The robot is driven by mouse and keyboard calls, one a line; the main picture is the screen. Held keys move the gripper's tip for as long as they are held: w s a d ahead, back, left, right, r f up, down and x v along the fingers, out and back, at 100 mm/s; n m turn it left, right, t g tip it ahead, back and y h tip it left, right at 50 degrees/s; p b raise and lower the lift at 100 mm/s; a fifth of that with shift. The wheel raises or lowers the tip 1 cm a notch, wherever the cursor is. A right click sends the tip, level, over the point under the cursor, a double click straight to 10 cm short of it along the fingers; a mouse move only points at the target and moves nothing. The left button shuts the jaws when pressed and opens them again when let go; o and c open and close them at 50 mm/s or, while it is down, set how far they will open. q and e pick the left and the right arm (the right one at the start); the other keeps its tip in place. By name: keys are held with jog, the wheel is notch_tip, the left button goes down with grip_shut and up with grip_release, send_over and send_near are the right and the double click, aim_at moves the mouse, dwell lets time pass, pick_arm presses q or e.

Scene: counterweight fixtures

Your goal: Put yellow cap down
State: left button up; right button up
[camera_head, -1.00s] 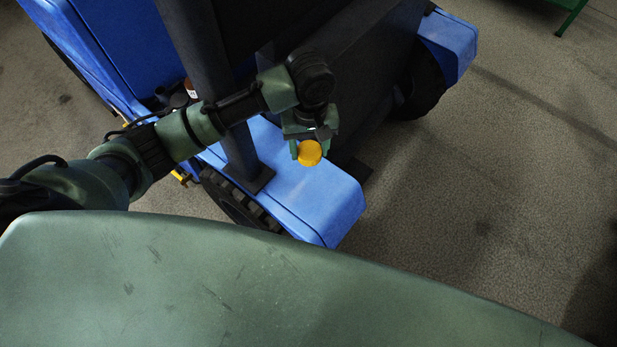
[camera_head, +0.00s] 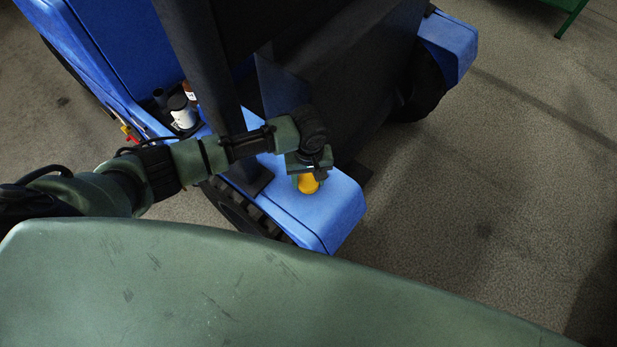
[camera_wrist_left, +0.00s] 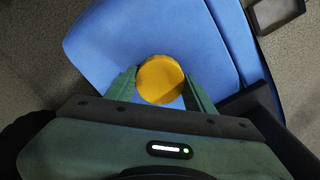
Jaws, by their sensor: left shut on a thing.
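The yellow cap (camera_head: 308,184) is round and sits between the fingers of my left gripper (camera_head: 309,179) in the head view. My left gripper is shut on it, over the blue fender (camera_head: 335,207) of the vehicle. In the left wrist view the cap (camera_wrist_left: 160,80) shows its round top between the two green fingertips of the gripper (camera_wrist_left: 161,86), with the blue fender (camera_wrist_left: 110,40) beneath. I cannot tell whether the cap touches the fender. My right gripper is not in view.
A dark post (camera_head: 200,70) rises from the fender left of my gripper, and a dark panel (camera_head: 340,80) stands behind it. A white container with a dark top (camera_head: 182,112) stands at the left. The fender around the cap is clear.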

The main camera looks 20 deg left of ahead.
aim_at(309, 181)
pick_arm(q)
jog(key=shift+f, duration=0.4)
jog(key=o, duration=1.5)
jog(key=shift+r, duration=0.1)
notch_tip(309, 181, up, 13)
jog(key=shift+f+p, duration=0.1)
jog(key=shift+p, duration=0.45)
